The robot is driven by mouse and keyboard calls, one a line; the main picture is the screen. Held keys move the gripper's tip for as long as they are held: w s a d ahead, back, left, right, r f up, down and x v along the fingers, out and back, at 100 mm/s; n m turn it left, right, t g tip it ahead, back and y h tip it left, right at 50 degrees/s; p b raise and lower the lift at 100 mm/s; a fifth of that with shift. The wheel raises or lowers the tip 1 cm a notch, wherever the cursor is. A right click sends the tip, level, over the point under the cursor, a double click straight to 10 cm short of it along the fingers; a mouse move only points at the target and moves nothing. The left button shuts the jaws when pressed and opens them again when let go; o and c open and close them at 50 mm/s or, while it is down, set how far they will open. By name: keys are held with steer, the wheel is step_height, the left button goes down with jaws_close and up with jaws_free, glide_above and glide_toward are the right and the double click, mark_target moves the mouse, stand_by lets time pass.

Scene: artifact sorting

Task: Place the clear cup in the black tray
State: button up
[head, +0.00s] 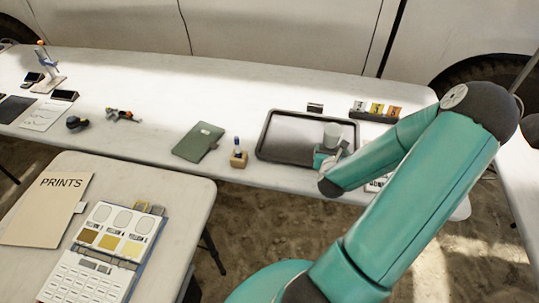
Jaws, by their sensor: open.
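The black tray (287,136) lies flat on the long white table, right of the middle of the head view. The clear cup (332,133) looks pale and translucent and shows upright over the right part of the tray. My gripper (330,152) is at the tray's right front, right by the cup. My arm reaches in from the lower right and hides the tray's right front corner. My gripper is open. The fingertips are small here, and I cannot tell whether they touch the cup or whether the cup's base rests on the tray.
A small wooden block with a blue-topped item (239,155) and a green notebook (198,142) lie left of the tray. Numbered markers (377,109) stand behind it on the right, and a small dark card holder (315,107) at its back edge. A nearer table holds a prints folder (48,207).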

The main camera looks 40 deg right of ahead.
steer(key=w+a+r+n+g+y, duration=0.1)
steer(key=w+a+r+n+y, duration=0.25)
steer(key=a+r+n, duration=0.6)
steer(key=w+a+r+n+y, duration=0.3)
steer(key=w+a+r+n, duration=0.2)
steer(key=a+n, duration=0.85)
steer(key=s+a+r+n+g+y, duration=0.1)
steer(key=s+a+r+n+y, duration=0.1)
steer(key=s+a+r+n, duration=0.5)
steer(key=s+a+r+n+g+y, duration=0.1)
steer(key=s+a+r+n, duration=0.6)
steer(key=n, duration=0.8)
steer(key=s+a, duration=0.1)
steer(key=a, duration=0.2)
steer(key=shift+a+n+y, duration=0.2)
steer(key=shift+n+y, duration=0.1)
steer(key=shift+y, duration=0.05)
steer(key=c, duration=0.9)
steer(key=shift+d, duration=0.2)
